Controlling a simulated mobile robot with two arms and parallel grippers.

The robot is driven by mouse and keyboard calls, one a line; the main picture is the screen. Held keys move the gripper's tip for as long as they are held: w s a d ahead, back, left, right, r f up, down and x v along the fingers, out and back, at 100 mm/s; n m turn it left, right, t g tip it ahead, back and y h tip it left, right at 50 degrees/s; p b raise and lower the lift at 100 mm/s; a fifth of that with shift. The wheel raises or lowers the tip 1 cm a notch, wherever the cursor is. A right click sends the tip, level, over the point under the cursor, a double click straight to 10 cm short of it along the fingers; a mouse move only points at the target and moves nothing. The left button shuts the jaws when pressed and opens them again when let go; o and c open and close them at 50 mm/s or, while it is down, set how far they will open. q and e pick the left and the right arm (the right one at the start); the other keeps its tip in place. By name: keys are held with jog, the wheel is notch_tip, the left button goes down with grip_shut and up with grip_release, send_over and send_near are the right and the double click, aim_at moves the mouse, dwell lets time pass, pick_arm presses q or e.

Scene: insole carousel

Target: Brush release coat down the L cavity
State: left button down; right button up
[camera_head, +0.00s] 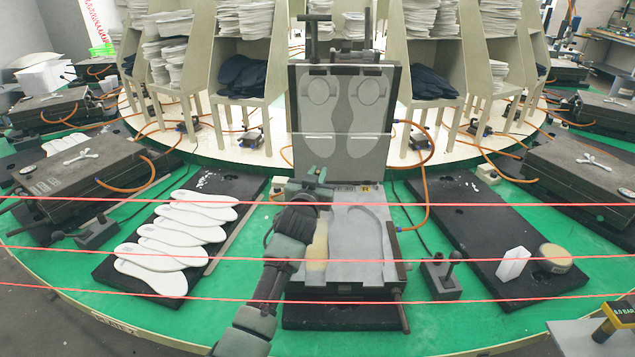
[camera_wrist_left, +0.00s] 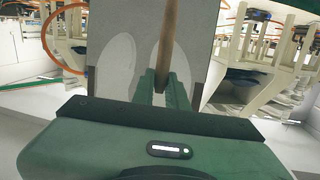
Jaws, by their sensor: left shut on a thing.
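The mould stands open on the green table; its lower half (camera_head: 358,272) lies flat and its lid (camera_head: 343,150) stands upright behind, with two foot shapes. The right-hand cavity (camera_head: 357,240) is bare grey. The left-hand cavity is mostly hidden by my left arm; a pale yellow strip (camera_head: 317,246) shows there, and I cannot tell if it is coat or bristles. My left gripper (camera_head: 312,186) is over the mould's back left part. In the left wrist view its fingers (camera_wrist_left: 163,92) are shut on a brown brush handle (camera_wrist_left: 167,40). The brush head is hidden. My right gripper is out of view.
White insoles (camera_head: 170,240) lie on a black board at left. A black board at right holds a white block (camera_head: 513,264) and a round tan tub (camera_head: 555,258). A lever box (camera_head: 440,276) stands right of the mould. Red lines cross the front; an orange hose (camera_head: 428,190) loops beside the lid.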

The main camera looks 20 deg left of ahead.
pick_arm(q)
jog(key=shift+r, duration=0.15)
notch_tip(320, 180, up, 8)
jog(key=p, duration=0.7)
dwell(0.4)
dwell(0.9)
